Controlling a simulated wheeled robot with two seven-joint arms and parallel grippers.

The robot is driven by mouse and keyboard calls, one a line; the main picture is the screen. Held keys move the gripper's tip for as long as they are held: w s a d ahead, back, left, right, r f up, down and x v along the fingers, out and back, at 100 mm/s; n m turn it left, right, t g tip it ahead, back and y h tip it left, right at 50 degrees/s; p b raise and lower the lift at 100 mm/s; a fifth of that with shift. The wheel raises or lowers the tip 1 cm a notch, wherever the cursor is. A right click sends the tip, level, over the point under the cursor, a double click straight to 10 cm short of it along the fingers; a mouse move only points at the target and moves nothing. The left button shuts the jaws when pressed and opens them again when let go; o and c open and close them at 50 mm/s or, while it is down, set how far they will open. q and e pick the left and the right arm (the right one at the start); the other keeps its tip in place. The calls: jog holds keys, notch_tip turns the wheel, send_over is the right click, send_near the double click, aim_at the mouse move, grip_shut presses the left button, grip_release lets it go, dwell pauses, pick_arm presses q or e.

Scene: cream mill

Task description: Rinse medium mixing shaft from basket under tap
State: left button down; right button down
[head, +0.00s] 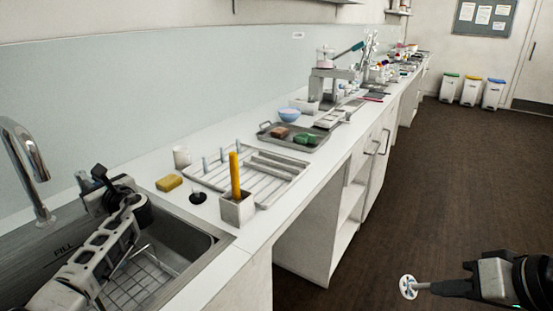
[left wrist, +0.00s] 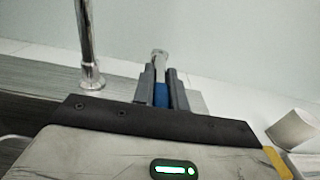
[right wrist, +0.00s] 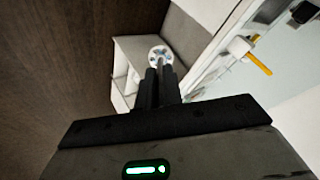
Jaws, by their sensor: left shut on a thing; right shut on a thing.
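The chrome tap (head: 28,165) arches over the steel sink (head: 205,240) at the left; no water stream shows. My left gripper (head: 90,180) is beside the tap's base. In the left wrist view it is shut on a small chrome-topped part with blue on it (left wrist: 161,94), which looks like the tap's handle. My right gripper (head: 433,287) is shut on the mixing shaft (head: 408,287), whose pale, holed disc points left, over the floor and away from the sink. The disc also shows beyond the fingertips in the right wrist view (right wrist: 160,53). A wire basket (head: 140,287) lies in the sink, partly hidden by my left arm.
The floor between the counter and my right gripper is clear.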

jog(key=shift+w, duration=0.15)
pick_arm(q)
jog(key=c, duration=1.4)
grip_release()
